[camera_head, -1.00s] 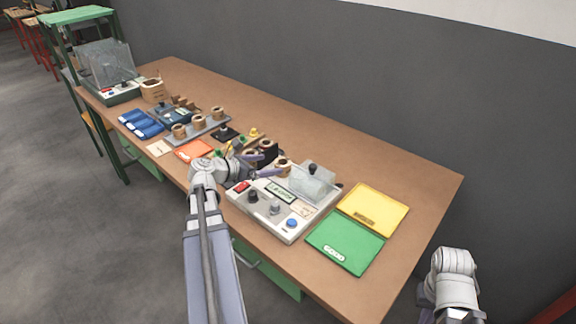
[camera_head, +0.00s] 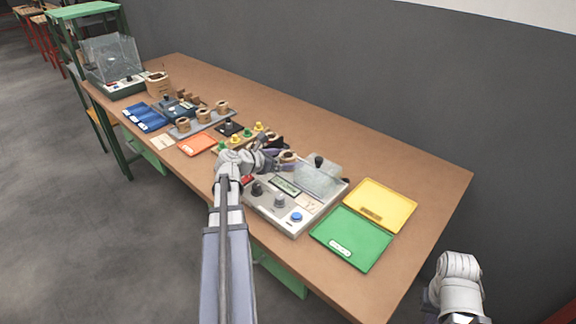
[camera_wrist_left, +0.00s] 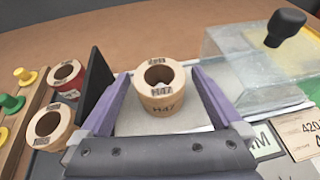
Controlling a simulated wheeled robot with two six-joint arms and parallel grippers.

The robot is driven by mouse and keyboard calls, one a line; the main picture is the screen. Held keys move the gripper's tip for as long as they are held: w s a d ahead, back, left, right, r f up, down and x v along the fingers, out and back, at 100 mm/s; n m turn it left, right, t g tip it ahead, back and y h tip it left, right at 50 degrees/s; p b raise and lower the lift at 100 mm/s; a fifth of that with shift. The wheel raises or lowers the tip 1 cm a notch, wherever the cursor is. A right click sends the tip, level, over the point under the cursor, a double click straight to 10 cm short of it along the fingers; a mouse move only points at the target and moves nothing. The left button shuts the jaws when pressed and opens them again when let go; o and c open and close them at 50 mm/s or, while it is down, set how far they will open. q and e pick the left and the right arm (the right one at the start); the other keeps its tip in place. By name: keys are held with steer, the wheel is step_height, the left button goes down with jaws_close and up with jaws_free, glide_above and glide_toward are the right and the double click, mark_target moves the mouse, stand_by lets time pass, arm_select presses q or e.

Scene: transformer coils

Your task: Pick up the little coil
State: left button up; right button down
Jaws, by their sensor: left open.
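A small tan ring-shaped coil (camera_wrist_left: 159,92) marked "H47" stands upright on a light surface, in the middle of the left wrist view. It also shows in the head view (camera_head: 288,157) at the left end of the tester. My left gripper (camera_wrist_left: 160,82) is open, with one purple finger on each side of the coil; I cannot tell whether either touches it. In the head view my left gripper (camera_head: 277,160) is at the tester's left back edge. My right arm is at the lower right, with its gripper fingers out of view.
Two more coils (camera_wrist_left: 48,125) (camera_wrist_left: 66,76) stand left of a dark upright plate (camera_wrist_left: 95,86). The tester (camera_head: 270,207) has a clear box (camera_head: 318,178) on it. Green (camera_head: 352,240) and yellow (camera_head: 382,204) trays lie to its right. The back of the table is clear.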

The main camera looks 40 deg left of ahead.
arm_select(q)
steer(key=shift+w+f, duration=0.15)
steer(key=shift+w, duration=0.2)
jaws_close()
stand_by(0.6)
steer(key=shift+r, duration=0.2)
step_height(320, 180, up, 10)
steer(key=p, duration=1)
steer(key=shift+f, duration=0.15)
